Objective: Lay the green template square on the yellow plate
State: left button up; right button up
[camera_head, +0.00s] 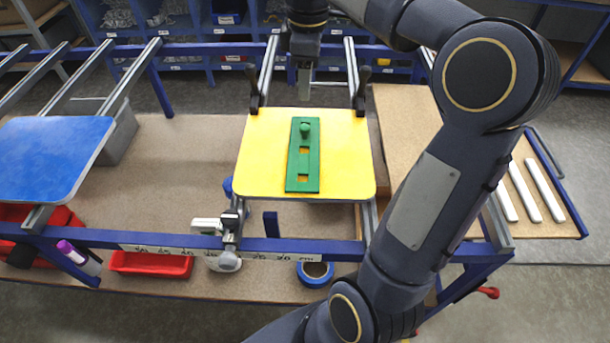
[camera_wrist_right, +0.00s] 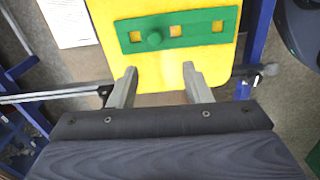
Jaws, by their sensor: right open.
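The green template (camera_head: 303,170) is a long strip with square holes and a round green knob near its far end. It lies flat on the yellow plate (camera_head: 350,155), near the plate's middle and roughly in line with its sides. In the right wrist view the template (camera_wrist_right: 190,28) runs across the yellow plate (camera_wrist_right: 150,75). My right gripper (camera_head: 304,92) is just beyond the plate's far edge in the head view. In the wrist view its fingers (camera_wrist_right: 160,87) are apart with nothing between them, clear of the template. My left gripper does not show.
The plate rests on a blue frame (camera_head: 185,243) with metal rails and black clamps (camera_head: 358,98) at its far edge. A blue plate (camera_head: 50,150) lies at the left. Red bins (camera_head: 150,264) and a blue tape roll (camera_head: 315,272) stand below the frame.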

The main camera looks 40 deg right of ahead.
jog(key=s+a+f+m+t+y, duration=0.1)
jog(key=s+a+f+m, duration=0.2)
jog(key=s+a+f, duration=0.1)
jog(key=s+a+f+m+t+y, duration=0.1)
jog(key=s+a+f+m, duration=0.3)
jog(key=s, duration=0.4)
jog(key=s+a+f+m+t+y, duration=0.1)
jog(key=s+a+f+m+t, duration=0.2)
jog(key=s+a, duration=0.3)
jog(key=shift+s+a+f+m+y, duration=0.3)
jog(key=shift+a+f+m, duration=0.05)
jog(key=shift+f+m, duration=0.25)
